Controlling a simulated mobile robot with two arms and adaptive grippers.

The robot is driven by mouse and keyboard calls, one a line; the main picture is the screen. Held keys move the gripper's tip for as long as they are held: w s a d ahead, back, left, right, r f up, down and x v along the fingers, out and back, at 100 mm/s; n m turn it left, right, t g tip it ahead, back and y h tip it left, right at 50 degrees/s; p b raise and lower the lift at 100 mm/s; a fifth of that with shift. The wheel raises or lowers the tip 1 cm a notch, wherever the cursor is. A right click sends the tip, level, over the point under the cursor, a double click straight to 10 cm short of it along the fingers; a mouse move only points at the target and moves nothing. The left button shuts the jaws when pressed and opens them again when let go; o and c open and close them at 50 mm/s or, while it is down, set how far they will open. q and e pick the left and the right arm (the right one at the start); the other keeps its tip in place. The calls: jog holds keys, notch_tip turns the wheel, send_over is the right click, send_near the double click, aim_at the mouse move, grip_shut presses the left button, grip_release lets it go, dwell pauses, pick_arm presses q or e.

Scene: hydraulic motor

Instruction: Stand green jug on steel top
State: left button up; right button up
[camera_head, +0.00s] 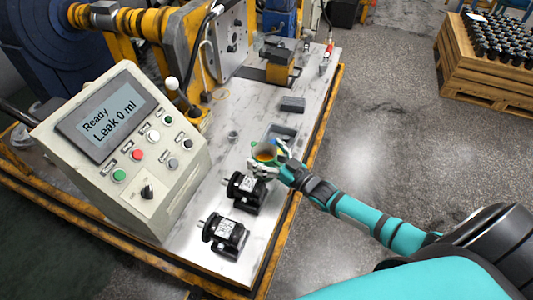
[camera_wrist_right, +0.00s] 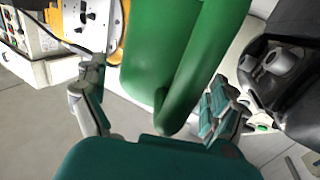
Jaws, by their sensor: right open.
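The green jug (camera_head: 256,146) is seen from above in the head view, over the right part of the steel top (camera_head: 292,123). Its opening looks orange-brown inside. I cannot tell whether its base touches the steel. My right gripper (camera_head: 273,160) is right at the jug and partly covers it. In the right wrist view the green jug (camera_wrist_right: 155,45) fills the upper middle, with its handle reaching down between the spread fingers of my right gripper (camera_wrist_right: 158,108). The fingers are open, with gaps beside the handle. My left gripper is not in view.
Two black motors (camera_head: 243,190) (camera_head: 224,234) lie on the steel top in front of the jug. A control panel (camera_head: 118,150) reading "Ready Leak 0 ml" stands at left. A grey block (camera_head: 292,104) lies behind. A wooden crate (camera_head: 485,65) stands far right.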

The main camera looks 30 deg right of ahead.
jog(key=v, duration=1.2)
jog(key=shift+r, duration=0.1)
jog(key=s+d+f+m+g+h, duration=0.1)
jog(key=s+f+g+h, duration=0.4)
jog(key=f, duration=0.9)
jog(key=s+d+f+m+g, duration=0.15)
jog(key=s+f, duration=0.55)
jog(key=f, duration=0.8)
jog(key=s+a+f+g, duration=0.3)
jog(key=s+f, duration=0.2)
jog(key=s, duration=0.3)
jog(key=s+a+f+g, duration=0.3)
jog(key=s+f, duration=0.1)
jog(key=s, duration=0.5)
jog(key=s+a+f+n+g, duration=0.1)
jog(key=s+a+f+g, duration=0.2)
jog(key=s+f, duration=0.2)
jog(key=s, duration=0.3)
jog(key=shift+s+a+f+h, duration=0.15)
jog(key=shift+a+f+h, duration=0.15)
jog(key=shift+f+h, duration=0.1)
jog(key=shift+g, duration=0.25)
